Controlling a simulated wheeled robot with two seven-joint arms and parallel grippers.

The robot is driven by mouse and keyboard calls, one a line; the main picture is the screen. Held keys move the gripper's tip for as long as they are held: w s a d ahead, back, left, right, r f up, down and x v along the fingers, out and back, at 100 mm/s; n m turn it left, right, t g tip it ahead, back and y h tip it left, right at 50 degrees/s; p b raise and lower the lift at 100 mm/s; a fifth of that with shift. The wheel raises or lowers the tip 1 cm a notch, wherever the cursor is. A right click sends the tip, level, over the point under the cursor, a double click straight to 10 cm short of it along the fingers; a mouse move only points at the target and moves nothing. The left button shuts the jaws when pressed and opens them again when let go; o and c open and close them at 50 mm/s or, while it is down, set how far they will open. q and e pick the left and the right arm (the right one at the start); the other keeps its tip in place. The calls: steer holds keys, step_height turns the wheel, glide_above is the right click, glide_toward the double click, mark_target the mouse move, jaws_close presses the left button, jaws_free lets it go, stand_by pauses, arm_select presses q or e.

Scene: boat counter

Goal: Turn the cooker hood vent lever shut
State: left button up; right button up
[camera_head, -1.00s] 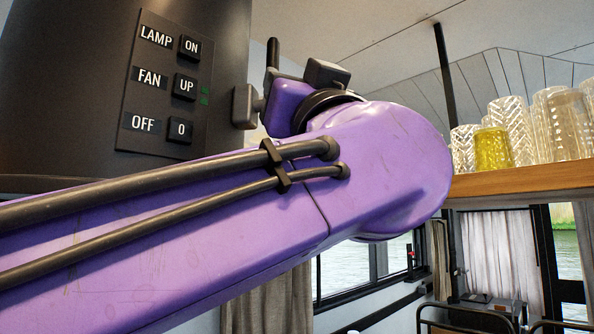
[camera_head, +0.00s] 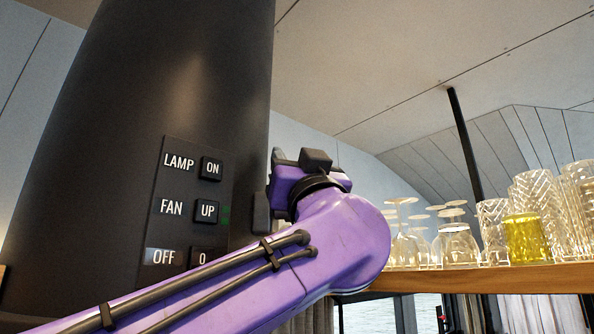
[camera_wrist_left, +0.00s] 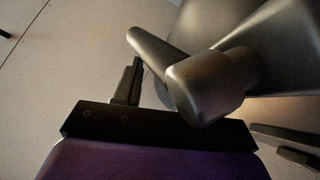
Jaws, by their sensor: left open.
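The hood vent lever (camera_wrist_left: 148,50) is a dark rod on a thick round hub (camera_wrist_left: 205,85), mounted on the side of the cooker hood (camera_wrist_left: 285,50). In the head view only a small dark end of it seems to show above my left gripper (camera_head: 288,183). That gripper is at the right side of the dark hood (camera_head: 90,180), open, with its dark fingers spread. In the left wrist view one finger (camera_wrist_left: 129,80) stands beside the rod and hub, with nothing clasped. Whether it touches them I cannot tell. My right gripper is not in view.
A panel on the hood has LAMP, FAN and OFF buttons (camera_head: 208,212). To the right, a wooden shelf (camera_head: 480,281) carries several glasses and a yellow tumbler (camera_head: 526,238). A dark pole (camera_head: 464,145) rises behind it. Open air lies above my gripper.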

arm_select(q)
steer(key=s, duration=0.2)
steer(key=shift+s+a+r, duration=0.1)
steer(key=shift+s+r, duration=0.2)
steer(key=shift+r, duration=0.05)
jaws_close()
steer(key=shift+w+f, duration=0.15)
steer(key=shift+w, duration=0.4)
steer(key=shift+w+f, duration=0.15)
steer(key=shift+w, duration=0.35)
steer(key=shift+s+r, duration=0.2)
steer(key=shift+s, duration=0.5)
steer(key=shift+w+f, duration=0.1)
steer(key=shift+w, duration=0.3)
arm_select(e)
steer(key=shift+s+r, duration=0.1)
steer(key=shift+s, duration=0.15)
arm_select(q)
steer(key=shift+s, duration=0.25)
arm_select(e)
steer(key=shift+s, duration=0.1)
arm_select(q)
steer(key=c, duration=0.6)
jaws_free()
steer(key=shift+w, duration=0.1)
steer(key=o, duration=0.8)
